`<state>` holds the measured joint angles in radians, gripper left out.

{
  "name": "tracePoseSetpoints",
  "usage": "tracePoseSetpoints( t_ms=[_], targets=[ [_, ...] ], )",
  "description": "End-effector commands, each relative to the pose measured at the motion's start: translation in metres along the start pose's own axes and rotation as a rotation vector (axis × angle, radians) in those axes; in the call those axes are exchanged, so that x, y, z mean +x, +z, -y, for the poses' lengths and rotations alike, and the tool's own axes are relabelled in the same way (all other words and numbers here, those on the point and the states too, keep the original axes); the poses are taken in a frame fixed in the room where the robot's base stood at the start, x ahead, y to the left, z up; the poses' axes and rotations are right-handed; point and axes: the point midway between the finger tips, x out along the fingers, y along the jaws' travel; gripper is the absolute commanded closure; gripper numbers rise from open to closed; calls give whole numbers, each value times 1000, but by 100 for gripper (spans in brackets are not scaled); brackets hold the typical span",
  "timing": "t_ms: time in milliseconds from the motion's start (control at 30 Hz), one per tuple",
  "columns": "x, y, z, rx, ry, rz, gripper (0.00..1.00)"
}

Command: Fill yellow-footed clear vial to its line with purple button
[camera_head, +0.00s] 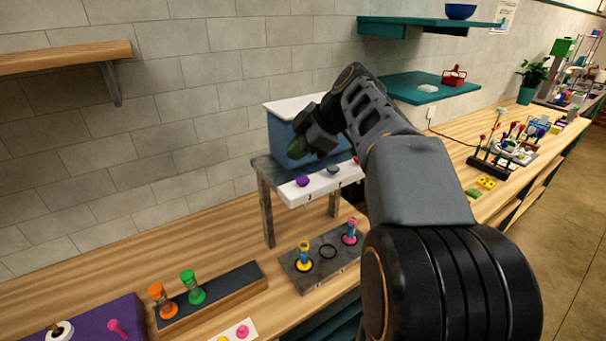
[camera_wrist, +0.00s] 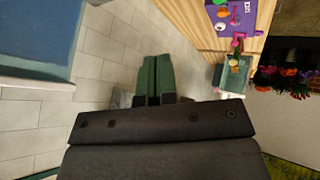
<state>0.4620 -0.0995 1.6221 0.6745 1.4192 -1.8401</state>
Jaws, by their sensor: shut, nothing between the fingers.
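The yellow-footed vial (camera_head: 304,257) stands upright at the left spot of a dark grey base plate (camera_head: 301,283), under the dispenser. Its middle looks bluish, but its fill level and line are too small to read. The purple button (camera_head: 302,181) is at the left of the dispenser's white front panel (camera_head: 318,187). My gripper (camera_head: 297,148) has green fingers and is above and slightly left of the purple button, apart from it. In the wrist view the green fingers (camera_wrist: 155,75) are shut together with nothing between them.
The blue dispenser tank (camera_head: 281,135) stands behind my gripper. A grey button (camera_head: 333,171) and a partly hidden red one are right of the purple button. A pink vial (camera_head: 350,231) stands right of an empty ring (camera_head: 328,251). Orange (camera_head: 162,300) and green (camera_head: 192,287) vials stand left.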

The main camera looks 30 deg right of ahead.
Motion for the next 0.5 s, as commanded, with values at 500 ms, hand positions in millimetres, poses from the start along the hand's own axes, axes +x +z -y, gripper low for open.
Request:
tracePoseSetpoints(
  t_ms=[500],
  targets=[
    [-30, -1, -32, -279, 47, -91, 100]
  ],
)
